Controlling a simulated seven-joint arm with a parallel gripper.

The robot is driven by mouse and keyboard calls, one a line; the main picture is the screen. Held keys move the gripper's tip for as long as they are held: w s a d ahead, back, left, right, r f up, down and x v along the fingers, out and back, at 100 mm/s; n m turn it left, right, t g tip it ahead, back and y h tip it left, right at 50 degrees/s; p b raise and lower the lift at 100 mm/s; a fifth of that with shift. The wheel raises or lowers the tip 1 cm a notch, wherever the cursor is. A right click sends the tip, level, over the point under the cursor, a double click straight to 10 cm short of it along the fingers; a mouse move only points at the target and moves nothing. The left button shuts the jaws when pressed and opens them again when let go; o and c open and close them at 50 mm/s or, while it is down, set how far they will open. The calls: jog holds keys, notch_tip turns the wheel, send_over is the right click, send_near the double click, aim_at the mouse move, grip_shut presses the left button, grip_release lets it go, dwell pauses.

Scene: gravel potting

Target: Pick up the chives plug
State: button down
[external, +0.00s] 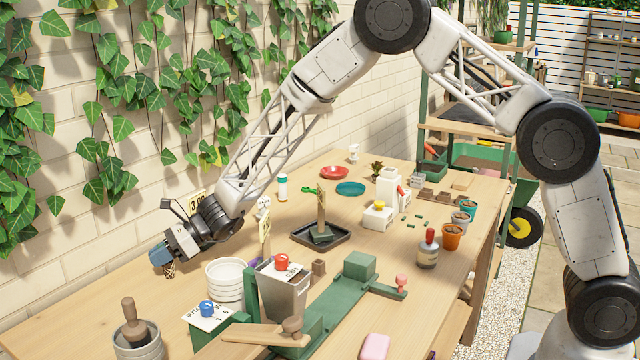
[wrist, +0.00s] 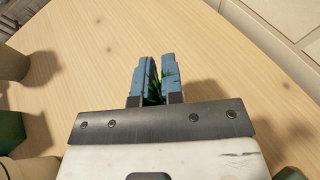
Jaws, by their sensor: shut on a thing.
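My gripper (external: 163,260) is at the left end of the table, pointing down, with blue fingers closed on a small plug. The chives plug (external: 169,270) shows as a small brown, net-like body just below the fingers in the external view. In the wrist view, thin green chives leaves (wrist: 154,92) stick out between the two blue fingers of my gripper (wrist: 154,75). The rest of the plug is hidden by the fingers and the gripper body. I cannot tell whether the plug touches the table.
A stack of white pots (external: 225,283) stands right of my gripper. A grey mortar-like pot (external: 138,343) is at the front left. A grey scoop bin (external: 285,290) and a green stand (external: 345,297) are further right. Bare wood (external: 80,315) lies left of the gripper, near the brick wall.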

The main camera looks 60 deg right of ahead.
dwell(0.3)
notch_tip(320, 180, up, 10)
dwell(0.7)
